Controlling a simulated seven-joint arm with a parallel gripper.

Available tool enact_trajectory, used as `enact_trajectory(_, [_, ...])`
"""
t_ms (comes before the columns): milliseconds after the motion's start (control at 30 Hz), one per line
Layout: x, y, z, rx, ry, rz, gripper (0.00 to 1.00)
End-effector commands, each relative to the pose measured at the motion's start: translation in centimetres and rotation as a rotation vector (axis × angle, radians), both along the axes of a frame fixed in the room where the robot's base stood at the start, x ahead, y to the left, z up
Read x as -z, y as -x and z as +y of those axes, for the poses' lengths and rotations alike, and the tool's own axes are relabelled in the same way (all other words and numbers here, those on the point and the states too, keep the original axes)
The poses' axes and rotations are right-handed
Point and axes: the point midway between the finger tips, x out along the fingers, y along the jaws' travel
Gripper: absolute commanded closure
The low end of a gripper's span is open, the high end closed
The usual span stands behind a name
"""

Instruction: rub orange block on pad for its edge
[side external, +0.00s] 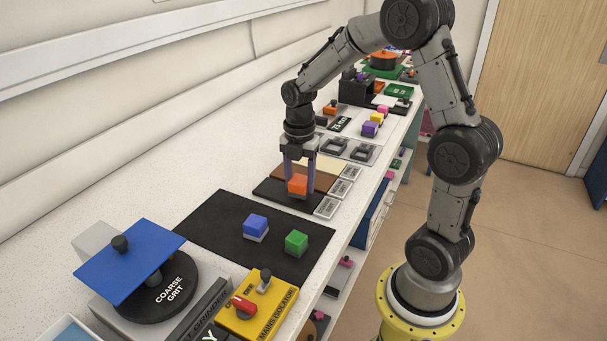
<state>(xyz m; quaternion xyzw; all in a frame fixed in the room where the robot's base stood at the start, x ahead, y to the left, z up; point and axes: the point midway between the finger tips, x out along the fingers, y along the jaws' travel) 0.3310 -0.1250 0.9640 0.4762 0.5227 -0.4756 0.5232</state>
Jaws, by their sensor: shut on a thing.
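An orange block (297,185) is held between the two purple fingers of my gripper (298,178). It is over the nearest, dark pad (270,191) in a row of pads. Whether the block touches the pad or hovers just above it, I cannot tell. Behind the dark pad lie a brown pad (289,178) and a cream pad (322,166), partly hidden by my gripper. Small grey label plates (327,207) stand along the right ends of the pads.
A black mat (205,216) in front holds a blue block (256,225) and a green block (296,241). A coarse grit grinder (160,295) with a blue plate and a yellow mains isolator (257,307) stand nearest. More blocks and trays fill the bench behind my gripper.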

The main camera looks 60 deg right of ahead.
Motion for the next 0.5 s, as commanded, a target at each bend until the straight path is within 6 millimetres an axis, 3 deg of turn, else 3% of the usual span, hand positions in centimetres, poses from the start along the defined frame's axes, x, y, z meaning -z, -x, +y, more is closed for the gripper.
enact_trajectory(500, [0.0, -5.7, 0.0, 0.0, 0.0, -0.001, 1.0])
